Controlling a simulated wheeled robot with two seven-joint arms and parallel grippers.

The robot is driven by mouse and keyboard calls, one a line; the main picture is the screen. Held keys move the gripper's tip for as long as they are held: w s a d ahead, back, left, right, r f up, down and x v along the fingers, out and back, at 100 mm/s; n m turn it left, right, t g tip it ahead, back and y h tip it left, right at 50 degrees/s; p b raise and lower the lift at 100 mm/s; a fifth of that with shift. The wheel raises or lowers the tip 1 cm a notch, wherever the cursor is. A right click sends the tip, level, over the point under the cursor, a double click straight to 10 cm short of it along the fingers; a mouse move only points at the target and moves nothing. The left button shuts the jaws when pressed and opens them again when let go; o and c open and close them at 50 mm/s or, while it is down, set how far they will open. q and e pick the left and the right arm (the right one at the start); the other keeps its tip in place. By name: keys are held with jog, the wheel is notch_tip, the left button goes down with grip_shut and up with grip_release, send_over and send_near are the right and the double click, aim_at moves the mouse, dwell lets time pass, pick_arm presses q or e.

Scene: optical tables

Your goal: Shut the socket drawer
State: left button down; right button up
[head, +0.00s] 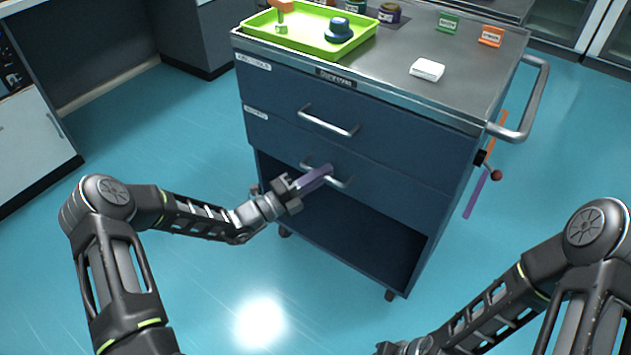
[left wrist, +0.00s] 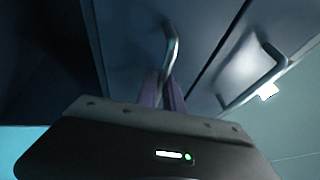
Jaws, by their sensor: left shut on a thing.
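The socket drawer (head: 385,165) is the lower of two dark blue drawers in the cabinet, with a small label at its upper left that is too blurred to read surely. Its front looks about level with the drawer above. Its bar handle (head: 342,182) also shows in the left wrist view (left wrist: 171,48). My left gripper (head: 325,172) has purple fingers and is shut on this handle, near its left part. In the left wrist view the fingers (left wrist: 165,92) stand on both sides of the bar. My right arm shows at the lower right, its fingers out of frame.
The upper drawer (head: 270,85) has its own handle (head: 328,120) and looks shut. An open shelf (head: 350,235) lies below the socket drawer. On the cabinet top are a green tray (head: 262,32) and a white box (head: 427,69). The blue floor in front is clear.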

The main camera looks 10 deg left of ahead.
pick_arm(q)
jog(key=shift+w, duration=0.1)
jog(key=c, duration=1.5)
grip_release()
jog(key=shift+d, duration=0.1)
jog(key=shift+f, duration=0.15)
jog(key=shift+s+a, duration=0.2)
jog(key=shift+a, duration=0.1)
jog(key=p+v, duration=0.1)
jog(key=v, duration=0.6)
